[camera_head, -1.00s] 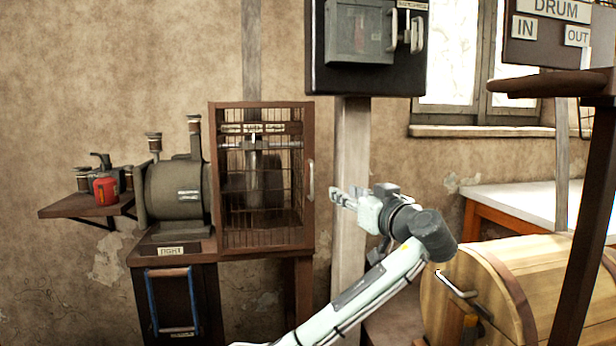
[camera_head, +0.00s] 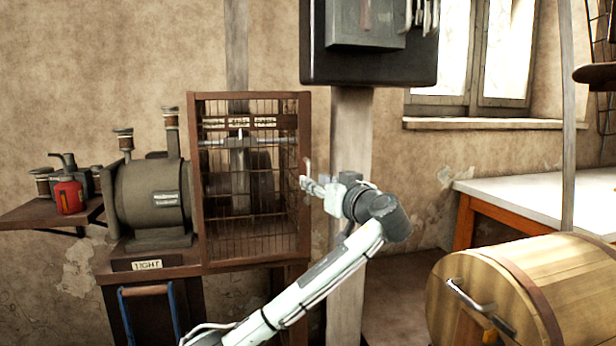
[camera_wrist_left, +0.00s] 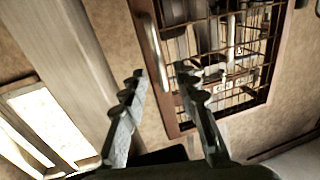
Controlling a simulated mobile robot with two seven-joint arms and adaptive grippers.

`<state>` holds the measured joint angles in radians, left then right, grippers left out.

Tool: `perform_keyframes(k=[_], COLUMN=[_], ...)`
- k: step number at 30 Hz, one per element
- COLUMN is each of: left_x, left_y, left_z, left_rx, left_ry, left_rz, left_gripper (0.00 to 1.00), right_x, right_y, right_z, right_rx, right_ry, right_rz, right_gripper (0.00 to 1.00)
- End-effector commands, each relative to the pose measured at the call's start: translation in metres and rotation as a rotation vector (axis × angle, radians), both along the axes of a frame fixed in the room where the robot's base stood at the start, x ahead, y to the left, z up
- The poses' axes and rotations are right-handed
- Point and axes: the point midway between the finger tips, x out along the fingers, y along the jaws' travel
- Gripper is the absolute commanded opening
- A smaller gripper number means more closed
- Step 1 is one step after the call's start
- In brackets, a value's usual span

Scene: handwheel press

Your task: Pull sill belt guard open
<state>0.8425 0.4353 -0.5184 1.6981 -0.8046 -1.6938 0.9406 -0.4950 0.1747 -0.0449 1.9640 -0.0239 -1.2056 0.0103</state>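The belt guard (camera_head: 194,185) is a brown wooden-framed cage with wire mesh, right of the grey motor in the head view, and looks shut. Its pale upright handle (camera_head: 307,166) is on the right edge of the frame. In the left wrist view the handle (camera_wrist_left: 152,45) shows beyond the fingertips, between their lines. My left gripper (camera_head: 309,185) is close to the handle, beside the guard's right edge. In the left wrist view its two fingers (camera_wrist_left: 160,84) are spread and empty. Whether a finger touches the handle cannot be told. My right gripper is out of view.
A grey motor (camera_head: 150,194) and a shelf (camera_head: 40,214) with a red can (camera_head: 69,196) stand left. A pale post (camera_head: 349,150) carries a dark box (camera_head: 370,72) right of the guard. A wooden drum (camera_head: 500,290) and a white-topped table (camera_head: 520,198) stand right.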

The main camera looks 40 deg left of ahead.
Motion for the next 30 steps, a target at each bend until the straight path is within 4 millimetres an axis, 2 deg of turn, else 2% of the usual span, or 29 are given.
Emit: perform_keyframes(k=[3,7,18,26,30], left_x=[0.009,0.017,0.021,0.02,0.02], left_y=[0.018,0.03,0.037,0.036,0.036], left_z=[0.002,0.002,0.0,0.0,0.0], left_rx=[0.001,0.001,-0.001,-0.001,0.0], left_ry=[0.0,0.0,-0.002,-0.002,-0.001], left_rz=[0.003,0.001,-0.001,-0.001,-0.001], left_gripper=[0.3,0.3,0.3,0.0,0.0], right_x=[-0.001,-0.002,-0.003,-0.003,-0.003], right_y=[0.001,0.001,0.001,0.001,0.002], right_z=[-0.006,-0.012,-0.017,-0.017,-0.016], right_rx=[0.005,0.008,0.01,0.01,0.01], right_ry=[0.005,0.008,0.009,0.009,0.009], right_rz=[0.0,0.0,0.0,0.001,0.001], right_gripper=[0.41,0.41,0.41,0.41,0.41])
